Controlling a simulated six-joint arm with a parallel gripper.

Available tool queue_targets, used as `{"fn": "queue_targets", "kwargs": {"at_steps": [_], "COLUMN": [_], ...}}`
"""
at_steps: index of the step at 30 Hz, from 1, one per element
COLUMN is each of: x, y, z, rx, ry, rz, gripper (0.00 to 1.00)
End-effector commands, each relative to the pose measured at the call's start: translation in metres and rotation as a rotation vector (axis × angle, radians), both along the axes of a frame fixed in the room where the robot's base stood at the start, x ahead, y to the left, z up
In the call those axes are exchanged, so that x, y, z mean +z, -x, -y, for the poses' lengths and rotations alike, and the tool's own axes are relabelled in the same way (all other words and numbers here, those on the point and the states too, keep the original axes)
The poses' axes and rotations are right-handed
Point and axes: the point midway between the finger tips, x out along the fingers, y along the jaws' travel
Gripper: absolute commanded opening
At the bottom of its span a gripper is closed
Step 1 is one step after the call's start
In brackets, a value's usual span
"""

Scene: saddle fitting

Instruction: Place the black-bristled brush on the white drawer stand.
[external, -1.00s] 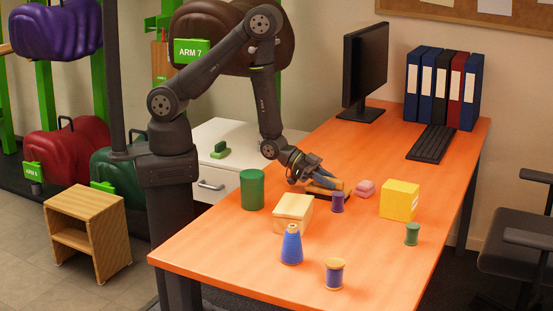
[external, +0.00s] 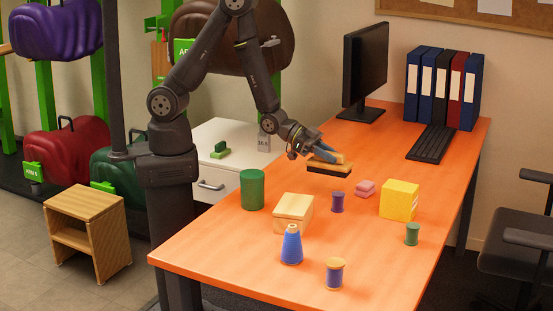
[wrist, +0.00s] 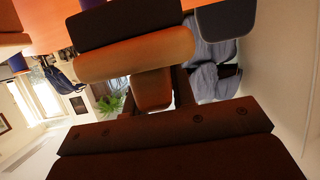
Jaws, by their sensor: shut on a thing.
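The black-bristled brush (external: 330,166) has a tan wooden back and dark bristles facing down. My gripper (external: 326,155) is shut on it and holds it above the orange table, roughly level.
On the stand are a green-handled item (external: 220,150) and a grey weight (external: 264,141); part of its top is clear.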

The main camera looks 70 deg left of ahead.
Motion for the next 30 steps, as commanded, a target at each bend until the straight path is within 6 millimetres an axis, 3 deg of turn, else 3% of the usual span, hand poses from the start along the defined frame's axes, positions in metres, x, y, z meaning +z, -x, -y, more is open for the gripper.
{"fn": "queue_targets", "kwargs": {"at_steps": [10,14,20,24,30], "x": [0.014,0.012,0.001,-0.007,-0.018], "y": [-0.001,-0.013,-0.052,-0.076,-0.094], "z": [-0.002,-0.02,-0.091,-0.155,-0.243], "rx": [0.006,0.054,0.24,0.399,0.608], "ry": [-0.001,0.001,0.006,0.008,0.005], "rz": [0.0,-0.001,-0.005,-0.005,-0.004], "gripper": [0.0,0.0,0.0,0.0,0.0]}}
